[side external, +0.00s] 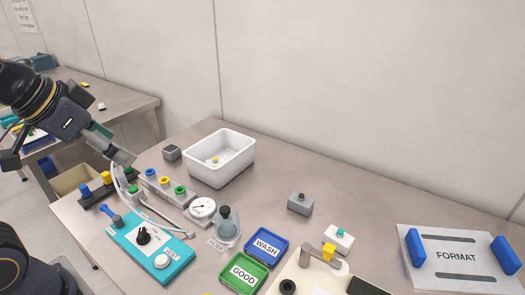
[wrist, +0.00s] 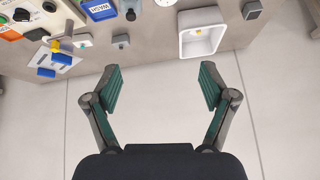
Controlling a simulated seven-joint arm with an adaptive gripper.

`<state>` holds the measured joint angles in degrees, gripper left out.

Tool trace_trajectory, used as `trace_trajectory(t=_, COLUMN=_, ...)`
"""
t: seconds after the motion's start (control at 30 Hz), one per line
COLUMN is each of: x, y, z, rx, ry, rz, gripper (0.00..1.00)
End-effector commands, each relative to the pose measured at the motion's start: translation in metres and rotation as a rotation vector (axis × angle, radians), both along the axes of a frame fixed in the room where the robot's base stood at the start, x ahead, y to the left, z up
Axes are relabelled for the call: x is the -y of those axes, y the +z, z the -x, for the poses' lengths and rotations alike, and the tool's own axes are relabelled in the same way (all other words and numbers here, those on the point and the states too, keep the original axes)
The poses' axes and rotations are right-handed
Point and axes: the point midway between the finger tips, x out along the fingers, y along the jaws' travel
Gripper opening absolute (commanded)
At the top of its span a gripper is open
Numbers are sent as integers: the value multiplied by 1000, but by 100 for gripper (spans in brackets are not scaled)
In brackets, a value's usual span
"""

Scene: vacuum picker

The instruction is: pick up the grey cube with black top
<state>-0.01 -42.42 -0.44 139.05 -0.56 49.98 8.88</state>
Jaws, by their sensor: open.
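A small grey cube with a darker top (side external: 172,153) stands on the table left of the white bin; it shows at the top right of the wrist view (wrist: 252,10). A grey block with a small black knob on top (side external: 299,205) stands right of the bin; it shows in the wrist view (wrist: 121,42). I cannot tell for certain which one the task names. My gripper (side external: 122,152) is raised at the left of the side view, left of the small cube and apart from both. In the wrist view its two green-padded fingers (wrist: 162,88) are wide apart with nothing between them.
The white bin (side external: 232,168) holds a small yellow thing. A connector block (side external: 165,186), gauge (side external: 202,209), teal switch box (side external: 150,247), blue WASH tray (side external: 266,246) and green GOOD tray (side external: 243,273) crowd the front. Bare table lies between bin and grey block.

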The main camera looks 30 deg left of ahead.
Motion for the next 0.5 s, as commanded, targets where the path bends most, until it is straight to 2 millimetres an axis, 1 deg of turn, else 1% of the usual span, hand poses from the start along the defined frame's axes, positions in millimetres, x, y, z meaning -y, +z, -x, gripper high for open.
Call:
trace_trajectory(t=0.03, x=1, y=18, z=-19, rx=27, ry=-41, rz=-32, gripper=83)
trace_trajectory(t=0.07, x=1, y=27, z=-31, rx=38, ry=-60, rz=-52, gripper=83)
trace_trajectory(t=0.1, x=-2, y=37, z=-48, rx=47, ry=-78, rz=-75, gripper=83)
trace_trajectory(t=0.17, x=-8, y=49, z=-75, rx=52, ry=-100, rz=-108, gripper=83)
trace_trajectory(t=0.2, x=-14, y=54, z=-93, rx=51, ry=-108, rz=-126, gripper=83)
trace_trajectory(t=0.27, x=-26, y=59, z=-123, rx=46, ry=-118, rz=-151, gripper=83)
trace_trajectory(t=0.3, x=-37, y=59, z=-143, rx=40, ry=-120, rz=-163, gripper=83)
trace_trajectory(t=0.37, x=-57, y=55, z=-175, rx=24, ry=-119, rz=-173, gripper=83)
trace_trajectory(t=0.4, x=-74, y=49, z=-195, rx=13, ry=-114, rz=-176, gripper=83)
trace_trajectory(t=0.47, x=-103, y=35, z=-224, rx=-6, ry=-101, rz=-171, gripper=83)
trace_trajectory(t=0.5, x=-125, y=22, z=-240, rx=-21, ry=-86, rz=-162, gripper=83)
